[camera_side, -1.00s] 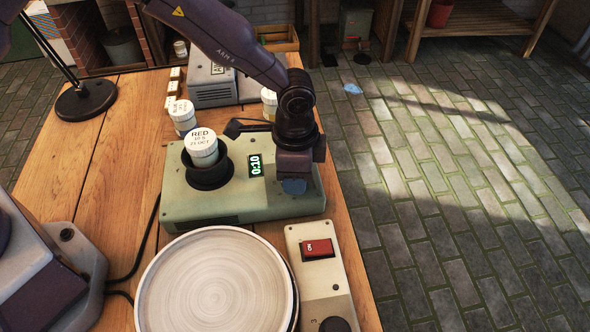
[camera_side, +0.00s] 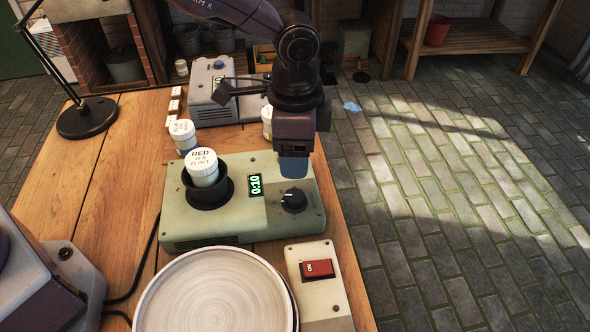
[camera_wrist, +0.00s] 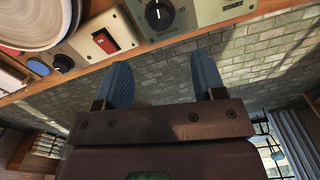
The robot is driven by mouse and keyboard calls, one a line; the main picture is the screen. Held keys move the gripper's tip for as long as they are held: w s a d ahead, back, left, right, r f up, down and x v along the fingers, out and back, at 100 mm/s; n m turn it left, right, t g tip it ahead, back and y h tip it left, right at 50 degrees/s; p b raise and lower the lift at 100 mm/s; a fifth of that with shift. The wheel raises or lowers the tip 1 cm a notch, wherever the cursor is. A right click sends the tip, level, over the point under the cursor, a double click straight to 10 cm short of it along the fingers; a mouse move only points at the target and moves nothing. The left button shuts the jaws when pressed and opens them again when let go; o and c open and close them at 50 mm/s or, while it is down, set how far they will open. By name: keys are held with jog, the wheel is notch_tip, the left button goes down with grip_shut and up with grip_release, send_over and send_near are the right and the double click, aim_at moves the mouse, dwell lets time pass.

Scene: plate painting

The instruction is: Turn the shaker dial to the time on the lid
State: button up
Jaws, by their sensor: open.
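The green shaker (camera_side: 240,222) stands on the wooden table. Its black dial (camera_side: 294,200) has a white pointer mark and sits right of the green-lit display (camera_side: 255,185), which reads 0:10. The dial also shows at the top of the wrist view (camera_wrist: 159,15). A jar with a white lid (camera_side: 201,162) stands tilted in the shaker's black cup (camera_side: 208,193). The lid reads RED, with a time line too small to read surely and a date line ending in OCT. My gripper (camera_side: 293,170) is above and behind the dial, apart from it. Its blue fingers (camera_wrist: 164,82) are open and empty.
A round plate (camera_side: 218,295) lies in front of the shaker, beside a box with a red switch (camera_side: 317,268). Another white-lidded jar (camera_side: 182,133) and a grey machine (camera_side: 215,95) stand behind. A black lamp (camera_side: 87,118) is at left. The table's right edge is close to the shaker.

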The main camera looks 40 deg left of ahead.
notch_tip(320, 180, up, 2)
jog(key=shift+r, duration=0.2)
dwell(0.4)
jog(key=s+a+r+n+t, duration=0.2)
jog(key=s+a+r+n, duration=0.3)
jog(key=s+a+r, duration=0.3)
jog(key=s+a+r+n+t, duration=0.3)
jog(key=s+a+r+n, duration=0.3)
jog(key=s+a, duration=0.7)
notch_tip(320, 180, up, 2)
jog(key=shift+s+a+r+t, duration=0.1)
jog(key=shift+s+a+t, duration=0.25)
jog(key=shift+a, duration=0.75)
